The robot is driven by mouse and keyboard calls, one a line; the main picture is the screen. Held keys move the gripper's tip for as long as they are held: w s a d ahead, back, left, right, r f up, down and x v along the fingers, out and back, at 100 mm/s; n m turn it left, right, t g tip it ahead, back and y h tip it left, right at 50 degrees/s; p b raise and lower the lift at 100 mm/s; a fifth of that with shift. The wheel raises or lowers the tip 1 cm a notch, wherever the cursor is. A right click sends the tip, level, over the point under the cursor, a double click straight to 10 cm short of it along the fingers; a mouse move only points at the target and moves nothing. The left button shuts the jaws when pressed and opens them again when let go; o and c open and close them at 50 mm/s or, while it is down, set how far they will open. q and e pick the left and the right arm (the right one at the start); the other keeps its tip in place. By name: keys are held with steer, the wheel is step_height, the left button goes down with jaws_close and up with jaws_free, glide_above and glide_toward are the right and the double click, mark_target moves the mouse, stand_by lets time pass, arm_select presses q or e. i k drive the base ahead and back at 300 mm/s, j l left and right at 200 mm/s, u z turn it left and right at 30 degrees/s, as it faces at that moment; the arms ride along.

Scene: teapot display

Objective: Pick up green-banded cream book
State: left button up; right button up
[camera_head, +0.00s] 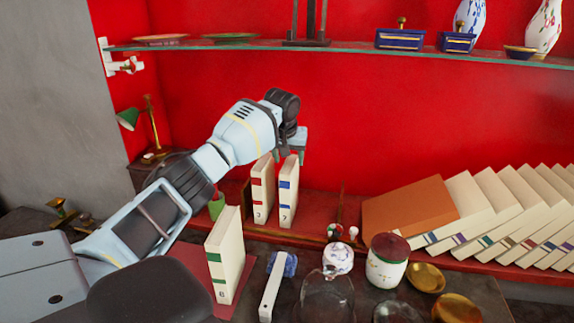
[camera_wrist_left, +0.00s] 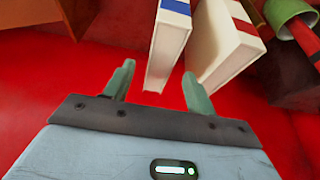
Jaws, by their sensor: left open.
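A cream book with a green band (camera_head: 226,255) stands upright at the front left of the head view, its spine towards me. My left gripper (camera_head: 289,157) is open and empty. It is beyond and above this book, at the tops of two upright books on the red shelf. In the left wrist view the fingers (camera_wrist_left: 158,88) point towards the blue-banded book (camera_wrist_left: 164,45), with the red-banded book (camera_wrist_left: 228,42) beside it. The green-banded upright book is not seen in the wrist view. My right gripper is not in view.
Leaning cream books (camera_head: 500,215), one with a green label, and an orange-brown book (camera_head: 410,208) fill the shelf's right. A lidded jar (camera_head: 387,262), glass dome (camera_head: 326,297) and brass bowls (camera_head: 457,307) stand in front. A glass shelf (camera_head: 340,47) runs above.

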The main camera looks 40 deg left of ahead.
mark_target(224, 248)
steer(key=k, duration=1.5)
